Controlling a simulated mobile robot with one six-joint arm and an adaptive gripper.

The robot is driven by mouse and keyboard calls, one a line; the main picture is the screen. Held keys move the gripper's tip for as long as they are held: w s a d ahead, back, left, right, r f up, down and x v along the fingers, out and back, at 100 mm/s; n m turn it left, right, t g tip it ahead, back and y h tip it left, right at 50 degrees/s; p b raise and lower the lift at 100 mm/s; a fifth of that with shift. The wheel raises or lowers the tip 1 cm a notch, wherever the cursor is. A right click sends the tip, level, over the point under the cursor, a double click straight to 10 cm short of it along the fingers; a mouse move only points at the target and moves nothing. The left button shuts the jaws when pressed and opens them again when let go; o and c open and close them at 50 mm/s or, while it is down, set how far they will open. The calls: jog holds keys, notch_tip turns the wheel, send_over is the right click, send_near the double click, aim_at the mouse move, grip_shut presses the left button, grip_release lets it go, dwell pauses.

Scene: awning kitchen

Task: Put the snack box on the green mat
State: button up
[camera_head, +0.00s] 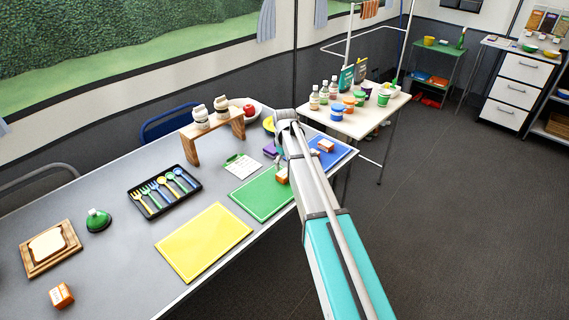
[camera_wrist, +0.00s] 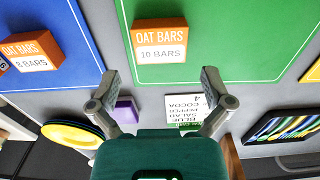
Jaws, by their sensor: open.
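An orange and white snack box (camera_wrist: 160,42) reading "OAT BARS 10 BARS" stands on the green mat (camera_wrist: 225,40), with green showing around it. It also shows in the head view (camera_head: 282,176), near the right part of the green mat (camera_head: 258,197), beside my arm. A second box (camera_wrist: 32,51), "OAT BARS 8 BARS", is on the blue mat (camera_wrist: 62,55), also in the head view (camera_head: 326,145). A third orange box (camera_head: 61,295) lies at the table's near left. My gripper (camera_wrist: 160,78) is open and empty, its fingers apart, with the 10-bar box just beyond the fingertips.
A yellow mat (camera_head: 204,242), a black utensil tray (camera_head: 164,192), a printed list (camera_head: 243,166), a purple item (camera_wrist: 125,110) and a yellow plate (camera_wrist: 73,134) are nearby. A wooden riser (camera_head: 212,134) holds two jars. A cart with bottles (camera_head: 352,125) stands behind.

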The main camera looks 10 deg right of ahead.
aim_at(285, 173)
notch_tip(285, 173, up, 6)
jog(key=p, duration=0.6)
jog(key=shift+r, duration=0.25)
dwell(0.4)
jog(key=s+m, duration=0.7)
jog(key=s, duration=2.2)
notch_tip(285, 173, up, 4)
jog(key=p, duration=0.4)
